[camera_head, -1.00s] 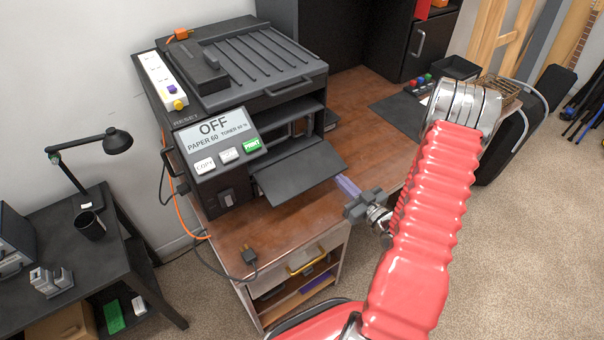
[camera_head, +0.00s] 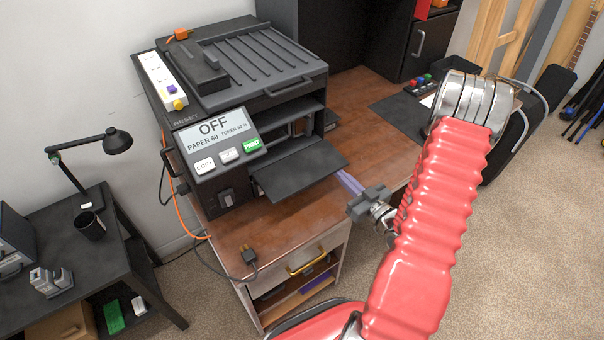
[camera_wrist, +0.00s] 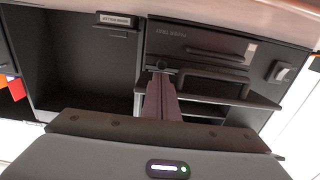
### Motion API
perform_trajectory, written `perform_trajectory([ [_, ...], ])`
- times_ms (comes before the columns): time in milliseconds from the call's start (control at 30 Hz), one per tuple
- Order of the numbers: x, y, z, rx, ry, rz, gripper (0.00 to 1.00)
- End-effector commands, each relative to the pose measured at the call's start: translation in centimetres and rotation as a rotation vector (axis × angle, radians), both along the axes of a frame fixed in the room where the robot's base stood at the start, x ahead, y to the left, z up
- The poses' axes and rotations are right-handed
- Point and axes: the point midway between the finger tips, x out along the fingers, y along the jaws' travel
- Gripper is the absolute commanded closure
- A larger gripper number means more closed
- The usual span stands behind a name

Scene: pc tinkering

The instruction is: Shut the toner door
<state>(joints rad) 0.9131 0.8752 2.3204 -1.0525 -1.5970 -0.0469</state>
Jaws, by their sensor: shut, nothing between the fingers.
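The toner door appears to be the dark flap (camera_head: 300,170) on the front of the black printer (camera_head: 245,75). It stands open, sticking outward nearly level below the printer's front opening. My gripper (camera_head: 342,177) is shut and empty. Its purple-grey fingertips are at the underside of the flap's right front corner, close to or touching it; I cannot tell which. In the wrist view, the shut fingers (camera_wrist: 160,98) point towards the printer front (camera_wrist: 205,50), which has a handle bar.
The printer stands on a brown-topped desk (camera_head: 360,90). Its tilted control panel (camera_head: 217,145) reads OFF and sits left of the flap. A loose plug and cable (camera_head: 247,257) lie at the desk's front edge. A small dark table with a lamp (camera_head: 90,160) stands left.

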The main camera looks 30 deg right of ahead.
Motion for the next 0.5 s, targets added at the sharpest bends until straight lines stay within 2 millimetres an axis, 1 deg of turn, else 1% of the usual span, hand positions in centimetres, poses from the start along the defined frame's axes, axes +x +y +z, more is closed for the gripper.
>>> perform_trajectory([
  [100, -0.14, -0.04, 0.46, -0.001, -0.001, 0.000, 1.00],
  [500, -0.17, -0.01, 0.63, -0.001, -0.001, 0.001, 1.00],
])
